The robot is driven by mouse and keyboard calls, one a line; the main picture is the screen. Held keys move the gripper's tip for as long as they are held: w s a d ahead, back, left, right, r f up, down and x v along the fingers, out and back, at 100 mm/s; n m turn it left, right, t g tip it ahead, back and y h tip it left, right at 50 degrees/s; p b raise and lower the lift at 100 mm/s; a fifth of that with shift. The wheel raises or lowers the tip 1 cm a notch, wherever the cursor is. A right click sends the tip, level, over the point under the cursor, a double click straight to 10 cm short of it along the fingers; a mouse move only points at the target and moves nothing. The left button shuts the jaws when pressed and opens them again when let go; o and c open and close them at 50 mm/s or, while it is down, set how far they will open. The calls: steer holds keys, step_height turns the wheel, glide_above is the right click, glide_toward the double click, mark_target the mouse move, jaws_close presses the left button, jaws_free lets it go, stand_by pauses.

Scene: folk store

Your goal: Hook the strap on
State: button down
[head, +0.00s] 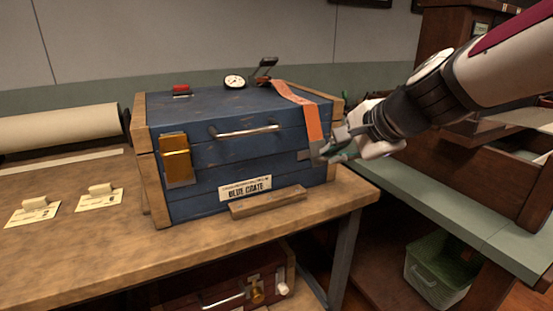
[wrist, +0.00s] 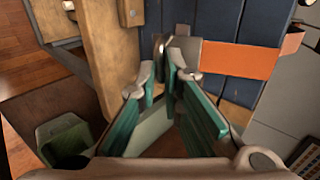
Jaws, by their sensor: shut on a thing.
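The blue crate (head: 205,135) with wooden end frames stands closed on the workbench, its label reading "BLUE CRATE". An orange strap (head: 312,122) runs over the lid's right part and hangs down the front, ending at my gripper (head: 322,155). In the wrist view, my gripper (wrist: 168,78) is shut on the metal end (wrist: 184,48) of the strap (wrist: 240,59). A small grey metal piece (head: 304,155) shows on the crate front, just left of the fingertips. I cannot tell whether the strap end touches either.
A brass latch (head: 176,158) and a handle (head: 245,131) are on the crate front. A wood strip (head: 268,203) lies before it. Two tags with pale blocks (head: 100,197) lie left. A green bin (head: 442,268) stands low right, and a shelf unit (head: 500,165) stands right.

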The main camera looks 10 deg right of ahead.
steer(key=shift+s+f+b+x, duration=0.1)
steer(key=shift+b+x, duration=0.55)
steer(key=shift+x, duration=0.25)
steer(key=shift+s+f+b+x, duration=0.1)
steer(key=shift+b+x, duration=0.5)
steer(key=shift+x, duration=0.35)
steer(key=shift+s+f+b+x, duration=0.1)
steer(key=shift+f+b+x, duration=0.05)
steer(key=shift+b+x, duration=0.65)
steer(key=c, duration=1.8)
jaws_free()
steer(key=shift+d, duration=0.1)
steer(key=shift+o, duration=0.4)
steer(key=shift+w, duration=0.1)
steer(key=v, duration=1.2)
steer(key=shift+r, duration=0.35)
